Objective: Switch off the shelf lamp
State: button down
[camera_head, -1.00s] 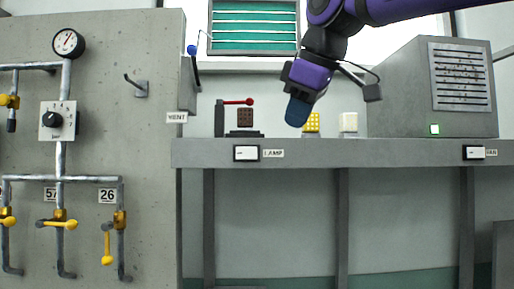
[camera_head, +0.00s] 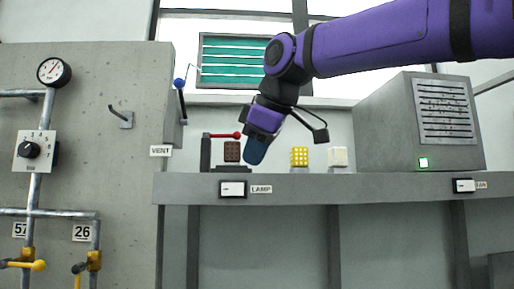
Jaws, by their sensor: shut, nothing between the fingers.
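The lamp switch (camera_head: 232,189) is a white rocker in a dark frame on the shelf's front edge, with a LAMP label (camera_head: 261,189) to its right. My gripper (camera_head: 255,152) is shut and empty, its blue fingertips pointing down, above and slightly right of the switch in the picture and apart from it. On the shelf stand a dark brown block (camera_head: 232,151), a yellow block (camera_head: 299,157) and a pale block (camera_head: 338,157). I cannot tell which of these, if any, is the lamp.
The grey shelf (camera_head: 400,186) runs across the view. A second switch (camera_head: 464,185) sits at its right. A grey box with a green light (camera_head: 380,130) stands on it. A red-tipped lever (camera_head: 206,150) is beside the brown block. A panel with pipes (camera_head: 110,80) is at left.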

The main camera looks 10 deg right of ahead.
aim_at(243, 192)
jog(key=w+f, duration=0.2)
jog(key=w, duration=0.1)
jog(key=w+a+f, duration=0.1)
jog(key=w+f, duration=0.2)
jog(key=shift+a+f, duration=0.15)
jog(key=shift+a, duration=0.05)
jog(key=shift+w+d, duration=0.1)
jog(key=shift+w, duration=0.6)
jog(key=shift+w, duration=0.1)
jog(key=shift+w+d, duration=0.2)
jog(key=shift+w, duration=0.1)
jog(key=shift+s, duration=0.1)
jog(key=shift+s+a, duration=0.1)
jog(key=shift+a, duration=0.05)
jog(key=shift+s+a, duration=0.35)
jog(key=shift+a, duration=0.2)
